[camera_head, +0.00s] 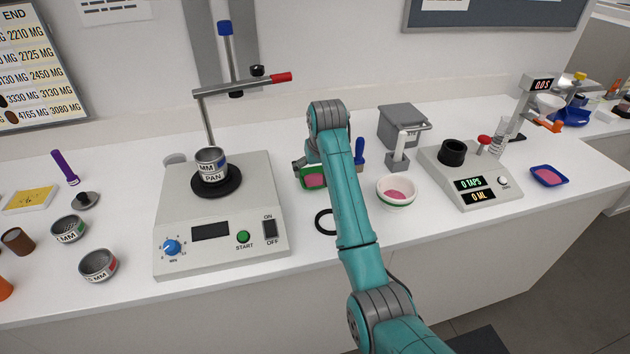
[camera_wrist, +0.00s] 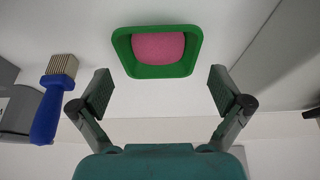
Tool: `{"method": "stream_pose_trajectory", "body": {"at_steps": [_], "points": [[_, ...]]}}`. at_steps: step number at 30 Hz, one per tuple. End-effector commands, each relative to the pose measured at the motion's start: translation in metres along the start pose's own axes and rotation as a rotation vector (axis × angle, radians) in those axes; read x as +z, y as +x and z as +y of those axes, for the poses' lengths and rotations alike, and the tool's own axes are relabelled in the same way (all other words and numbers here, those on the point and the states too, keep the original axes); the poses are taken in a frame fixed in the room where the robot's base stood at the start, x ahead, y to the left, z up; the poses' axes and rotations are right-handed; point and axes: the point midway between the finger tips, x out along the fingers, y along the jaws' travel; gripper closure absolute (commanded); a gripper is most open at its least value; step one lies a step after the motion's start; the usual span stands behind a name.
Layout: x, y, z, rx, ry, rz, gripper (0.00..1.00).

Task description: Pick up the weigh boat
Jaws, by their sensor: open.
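A green weigh boat (camera_wrist: 158,71) with pink powder in it sits on the white bench. In the head view the green boat (camera_head: 314,182) is partly hidden behind my arm and gripper. My gripper (camera_wrist: 160,92) is open, with one finger to each side of the boat in the wrist view. The boat appears just past the fingertips, roughly centred between them, and neither finger visibly touches it. In the head view my gripper (camera_head: 306,168) is at the boat, mostly hidden by my arm. A blue weigh boat (camera_head: 549,176) with pink powder lies far right.
A blue-handled brush (camera_wrist: 49,105) lies beside the gripper. A white bowl (camera_head: 396,201) with pink powder and a black ring (camera_head: 325,222) are nearby. A sieve shaker (camera_head: 222,240) stands left, a tap counter (camera_head: 470,180) right, and a grey box (camera_head: 402,125) behind.

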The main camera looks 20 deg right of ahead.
Motion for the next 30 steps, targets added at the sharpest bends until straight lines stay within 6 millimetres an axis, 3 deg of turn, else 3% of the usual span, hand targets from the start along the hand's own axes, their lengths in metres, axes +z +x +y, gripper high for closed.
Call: {"method": "stream_pose_trajectory", "body": {"at_steps": [8,17,22,30], "points": [[0.000,0.036,0.002,0.000,0.000,-0.002,0.00],[0.000,0.041,0.002,0.000,0.000,-0.001,0.00],[0.000,0.040,0.002,0.000,0.000,-0.001,0.39],[0.000,0.041,0.002,0.000,0.000,-0.002,0.39]]}}
